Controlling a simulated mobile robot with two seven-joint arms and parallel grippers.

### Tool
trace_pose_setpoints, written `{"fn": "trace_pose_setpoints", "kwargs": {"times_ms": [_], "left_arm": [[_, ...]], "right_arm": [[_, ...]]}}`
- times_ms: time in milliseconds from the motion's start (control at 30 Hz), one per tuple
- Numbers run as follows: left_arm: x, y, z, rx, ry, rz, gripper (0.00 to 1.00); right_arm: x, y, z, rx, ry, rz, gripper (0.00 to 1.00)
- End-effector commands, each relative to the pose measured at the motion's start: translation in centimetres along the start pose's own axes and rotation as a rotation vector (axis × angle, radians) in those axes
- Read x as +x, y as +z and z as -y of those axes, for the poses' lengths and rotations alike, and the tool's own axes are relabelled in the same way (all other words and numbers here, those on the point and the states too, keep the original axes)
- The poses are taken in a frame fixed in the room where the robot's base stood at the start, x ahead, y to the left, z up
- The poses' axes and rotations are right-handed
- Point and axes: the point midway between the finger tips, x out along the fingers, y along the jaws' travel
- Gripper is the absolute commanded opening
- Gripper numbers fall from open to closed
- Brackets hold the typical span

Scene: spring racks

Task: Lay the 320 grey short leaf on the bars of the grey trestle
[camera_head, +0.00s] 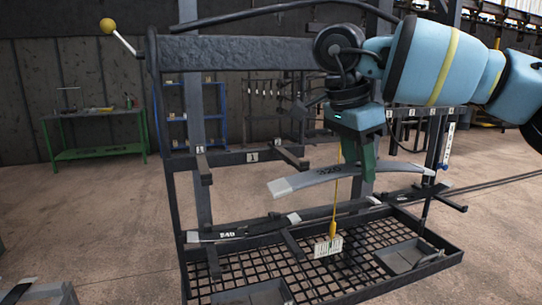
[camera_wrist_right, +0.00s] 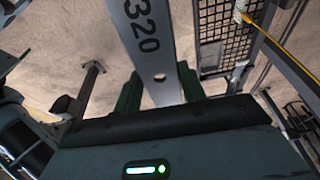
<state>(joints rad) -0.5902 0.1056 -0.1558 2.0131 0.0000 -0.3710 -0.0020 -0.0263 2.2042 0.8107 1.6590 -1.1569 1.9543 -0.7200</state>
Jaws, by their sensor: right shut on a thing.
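The grey short leaf (camera_head: 305,180), marked 320, is a slightly curved flat strip with pale ends. My right gripper (camera_head: 362,170) is shut on it near its middle and holds it in the air in front of the rack. In the right wrist view the leaf (camera_wrist_right: 140,35) runs away from me between the green fingers of my right gripper (camera_wrist_right: 160,88), with a small hole near them. A grey frame (camera_head: 45,292) is cut off at the lower left; I cannot tell whether it is the grey trestle. My left gripper is not in view.
A dark rack (camera_head: 172,190) with short bars stands below and behind the leaf. A dark leaf (camera_head: 240,231) lies on its lower bars, above a mesh base (camera_head: 340,272). A yellow cord with a pale tag (camera_head: 328,246) hangs in front. A green table (camera_head: 98,152) stands far left.

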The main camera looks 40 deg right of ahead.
Motion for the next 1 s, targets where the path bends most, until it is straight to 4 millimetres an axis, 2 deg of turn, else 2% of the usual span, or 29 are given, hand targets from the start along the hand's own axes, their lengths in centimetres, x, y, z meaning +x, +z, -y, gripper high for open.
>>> {"fn": "trace_pose_setpoints", "kwargs": {"times_ms": [33, 100, 233, 367, 533, 633, 767, 1000], "left_arm": [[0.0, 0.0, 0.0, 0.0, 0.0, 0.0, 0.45], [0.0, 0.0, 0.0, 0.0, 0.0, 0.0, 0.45], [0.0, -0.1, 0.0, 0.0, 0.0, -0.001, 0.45], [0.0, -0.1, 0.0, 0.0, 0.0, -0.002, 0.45], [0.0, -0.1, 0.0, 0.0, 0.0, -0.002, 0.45], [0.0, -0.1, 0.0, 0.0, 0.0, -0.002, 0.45], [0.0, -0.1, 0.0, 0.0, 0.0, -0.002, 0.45], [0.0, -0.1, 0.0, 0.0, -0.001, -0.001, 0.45]], "right_arm": [[1.2, -2.0, 0.0, 0.023, 0.003, 0.008, 0.02], [3.3, -4.3, -0.1, 0.046, 0.009, 0.009, 0.02], [7.6, -7.4, -0.6, 0.067, 0.016, 0.008, 0.02], [12.1, -9.0, -1.2, 0.063, 0.013, 0.01, 0.02], [16.9, -9.0, -1.8, 0.027, 0.001, 0.008, 0.02], [18.8, -8.5, -2.0, 0.004, -0.006, 0.007, 0.02], [19.9, -8.1, -2.1, -0.014, -0.011, 0.004, 0.02], [20.2, -8.1, -2.2, -0.017, -0.012, -0.002, 0.02]]}}
